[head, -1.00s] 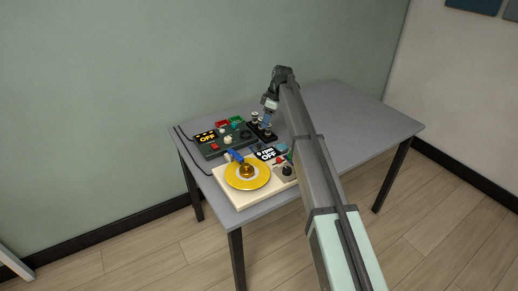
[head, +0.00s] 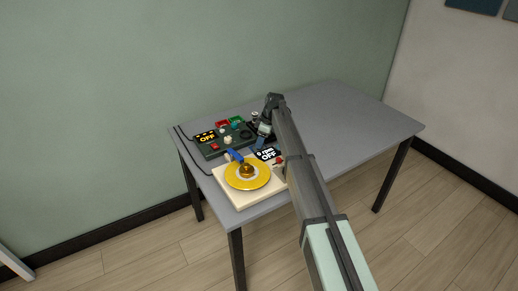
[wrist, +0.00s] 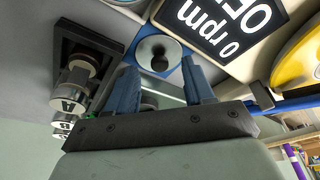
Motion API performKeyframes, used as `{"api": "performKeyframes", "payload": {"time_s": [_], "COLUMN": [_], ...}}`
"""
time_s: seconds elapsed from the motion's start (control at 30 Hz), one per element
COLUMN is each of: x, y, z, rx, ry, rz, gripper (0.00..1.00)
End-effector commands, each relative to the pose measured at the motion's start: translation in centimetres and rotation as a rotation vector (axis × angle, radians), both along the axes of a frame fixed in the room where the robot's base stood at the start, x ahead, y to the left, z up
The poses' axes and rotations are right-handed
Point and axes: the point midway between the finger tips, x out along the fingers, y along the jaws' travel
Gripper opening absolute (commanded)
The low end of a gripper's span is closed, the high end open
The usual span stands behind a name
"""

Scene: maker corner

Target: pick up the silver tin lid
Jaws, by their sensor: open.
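A round silver lid (wrist: 146,47) with a small dark knob lies on a blue surface in the wrist view, beside the black "0 rpm OFF" display. My gripper (wrist: 160,73) is open, its two blue fingers pointing towards the lid, one at each side of it in the picture. Nothing is between the fingertips that I can see as held; whether they touch the lid I cannot tell. In the head view my gripper (head: 260,143) is low over the table behind the display, and the lid cannot be made out there.
A dark rack (wrist: 68,38) with silver cylinders marked A and B stands close left in the wrist view. The display (head: 269,154) and yellow platter (head: 233,181) sit on a cream base (head: 238,199). A dark control box (head: 209,151) is behind. The table's right side (head: 350,120) is clear.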

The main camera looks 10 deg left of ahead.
Motion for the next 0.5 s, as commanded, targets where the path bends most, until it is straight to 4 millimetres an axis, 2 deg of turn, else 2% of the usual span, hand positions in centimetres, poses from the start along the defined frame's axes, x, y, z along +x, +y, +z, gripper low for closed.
{"api": "performKeyframes", "payload": {"time_s": [0.13, 0.37, 0.5], "x": [0.0, 0.0, 0.0], "y": [0.5, 0.5, 0.5], "z": [-1.5, -1.7, -1.7], "rx": [0.000, 0.000, 0.000], "ry": [-0.002, -0.002, -0.002], "rz": [-0.001, -0.001, -0.001], "gripper": [0.52, 0.52, 0.40]}}
